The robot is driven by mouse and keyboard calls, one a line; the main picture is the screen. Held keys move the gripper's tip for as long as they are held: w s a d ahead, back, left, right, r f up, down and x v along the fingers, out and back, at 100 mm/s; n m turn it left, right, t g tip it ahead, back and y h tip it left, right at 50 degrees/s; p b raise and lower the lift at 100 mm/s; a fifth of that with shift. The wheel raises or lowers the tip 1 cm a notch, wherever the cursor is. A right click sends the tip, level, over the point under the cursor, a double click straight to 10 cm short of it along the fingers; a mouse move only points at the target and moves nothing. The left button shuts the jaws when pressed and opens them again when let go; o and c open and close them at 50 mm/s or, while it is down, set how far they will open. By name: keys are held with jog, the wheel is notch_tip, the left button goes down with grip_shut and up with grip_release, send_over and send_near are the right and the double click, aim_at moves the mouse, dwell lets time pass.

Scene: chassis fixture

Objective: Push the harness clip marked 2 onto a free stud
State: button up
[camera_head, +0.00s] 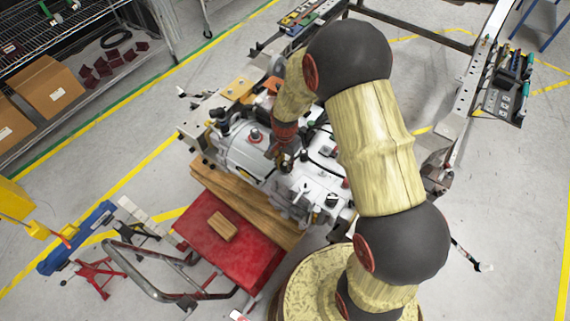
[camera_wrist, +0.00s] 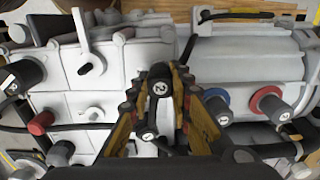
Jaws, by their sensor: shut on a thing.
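The harness clip marked 2 (camera_wrist: 158,86) is a black cap with a white numbered disc, upright between the fingers of my gripper (camera_wrist: 160,105) in the wrist view. My gripper is shut on it, above the pale chassis unit (camera_wrist: 240,60). In the head view my gripper (camera_head: 284,152) is over the middle of the white unit (camera_head: 245,150), and the clip is too small to make out. Around it in the wrist view are a blue-ringed stud (camera_wrist: 216,102), a red-ringed stud (camera_wrist: 268,97) and a red-capped stud (camera_wrist: 41,122). What lies under the clip is hidden.
Other black numbered caps stand at the left (camera_wrist: 22,75) and lower right (camera_wrist: 298,150) of the wrist view. A red cart (camera_head: 225,240) and wooden boards (camera_head: 250,205) lie in front of the unit.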

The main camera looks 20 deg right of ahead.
jog(key=shift+f+b, duration=0.3)
jog(key=shift+f, duration=0.2)
jog(key=o, duration=0.9)
jog(key=shift+r+p, duration=1.95)
jog(key=shift+r, duration=1.1)
